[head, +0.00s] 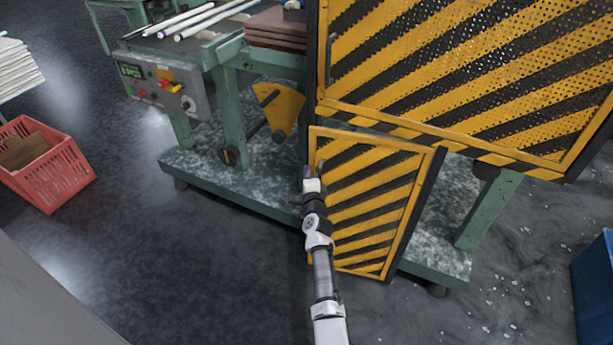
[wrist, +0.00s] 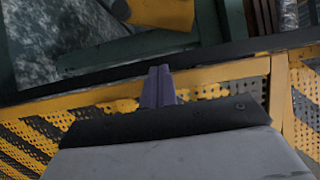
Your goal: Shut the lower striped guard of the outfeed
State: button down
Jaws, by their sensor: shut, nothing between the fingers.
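The lower striped guard (head: 372,205) is a yellow-and-black panel below the larger upper guard. It appears to stand out from the machine at an angle, with the green base showing on both sides of it; how far it is swung is hard to judge. My gripper (head: 311,176) is at its left edge, near the upper part, with closed fingers and nothing held. In the wrist view, my purple fingers (wrist: 158,87) overlap the guard's yellow perforated frame (wrist: 215,87). I cannot tell whether they touch it.
The upper striped guard (head: 470,75) hangs above. A control box (head: 165,85) and a yellow quadrant plate (head: 279,107) are to the left on the green machine. A red crate (head: 45,165) stands far left, a blue bin (head: 595,285) at right. The floor at lower left is clear.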

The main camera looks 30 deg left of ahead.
jog(key=shift+w+a+m+t+h+p, duration=0.25)
jog(key=shift+w+h, duration=0.1)
jog(key=shift+w, duration=0.55)
jog(key=shift+w+a+m+t+h+p, duration=0.15)
jog(key=shift+w+a+m+h+p, duration=0.15)
jog(key=shift+w, duration=0.55)
jog(key=shift+d, duration=0.1)
jog(key=shift+s, duration=0.15)
